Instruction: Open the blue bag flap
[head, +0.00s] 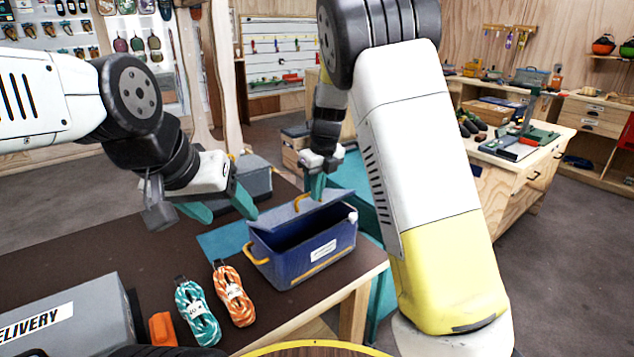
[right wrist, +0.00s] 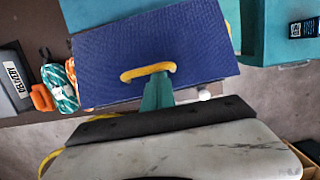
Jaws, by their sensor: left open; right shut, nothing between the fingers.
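The blue bag (head: 292,262) stands on the dark table, and its dark interior shows. Its flap (head: 284,216) is raised along the far side, showing its grey-blue inner face. In the right wrist view a blue panel, apparently the flap's outer face (right wrist: 190,45), carries a yellow handle (right wrist: 148,71). My right gripper (head: 317,192) is shut and empty behind the flap's upper edge; its teal fingers (right wrist: 157,92) reach the handle, and contact is unclear. My left gripper (head: 221,207) is open and empty, left of the bag.
Teal-white (head: 197,312) and orange-white (head: 234,294) rope coils lie left of the bag. A grey delivery box (head: 68,318) and an orange item (head: 162,329) are at the near left. A grey container (head: 254,181) stands behind. My right arm fills the centre right.

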